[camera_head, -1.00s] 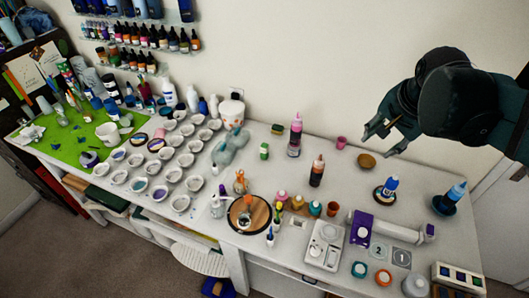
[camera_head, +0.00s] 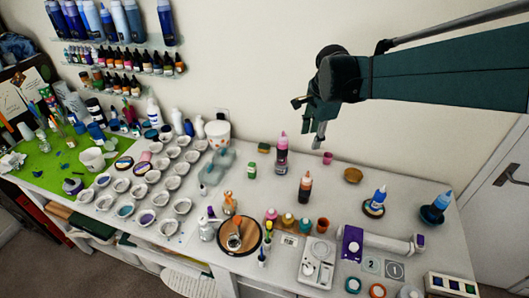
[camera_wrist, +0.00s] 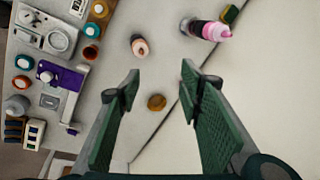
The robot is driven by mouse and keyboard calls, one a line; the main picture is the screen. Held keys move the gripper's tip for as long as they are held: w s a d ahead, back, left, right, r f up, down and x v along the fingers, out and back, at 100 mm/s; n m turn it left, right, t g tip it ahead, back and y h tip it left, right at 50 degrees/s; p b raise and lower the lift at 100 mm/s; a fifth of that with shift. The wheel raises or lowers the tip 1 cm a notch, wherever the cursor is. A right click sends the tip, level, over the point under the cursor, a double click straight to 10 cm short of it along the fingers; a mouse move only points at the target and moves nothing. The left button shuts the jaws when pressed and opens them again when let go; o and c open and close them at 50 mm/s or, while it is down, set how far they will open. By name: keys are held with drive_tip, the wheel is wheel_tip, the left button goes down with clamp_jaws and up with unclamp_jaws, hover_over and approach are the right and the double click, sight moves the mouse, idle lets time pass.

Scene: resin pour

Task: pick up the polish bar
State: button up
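A small block, yellowish on top with a green side (camera_head: 263,148), lies at the back of the table by the wall, left of the pink bottle (camera_head: 282,158); it looks like the polish bar, though it is too small to be sure. In the wrist view the block (camera_wrist: 230,15) shows at the top, beyond the pink bottle (camera_wrist: 208,31). My gripper (camera_head: 308,125) hangs above the back of the table, right of the block and apart from it. In the wrist view its two green-padded fingers (camera_wrist: 158,88) are wide apart with nothing between them.
A dark orange bottle (camera_head: 305,188), a pink cup (camera_head: 327,158) and a round brown piece (camera_head: 353,175) stand nearby. A small green bottle (camera_head: 252,170) is in front of the block. Bottle shelves (camera_head: 125,60) hang at the upper left.

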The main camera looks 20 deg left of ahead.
drive_tip(key=w+a+f+m+g, duration=0.1)
drive_tip(key=w+a+f+m, duration=0.3)
drive_tip(key=a+f, duration=0.6)
drive_tip(key=m+g+h, duration=0.1)
drive_tip(key=m, duration=0.2)
hover_over(252, 164)
drive_tip(key=f, duration=0.9)
drive_tip(key=shift+w+d+f, duration=0.1)
drive_tip(key=shift+d+f, duration=0.2)
drive_tip(key=shift+f, duration=0.1)
drive_tip(key=shift+a+f, duration=0.45)
drive_tip(key=shift+f, duration=0.05)
drive_tip(key=shift+f, duration=1.25)
drive_tip(key=shift+f, duration=0.1)
drive_tip(key=shift+f+p, duration=0.55)
drive_tip(key=shift+f, duration=1.95)
drive_tip(key=c, duration=1.1)
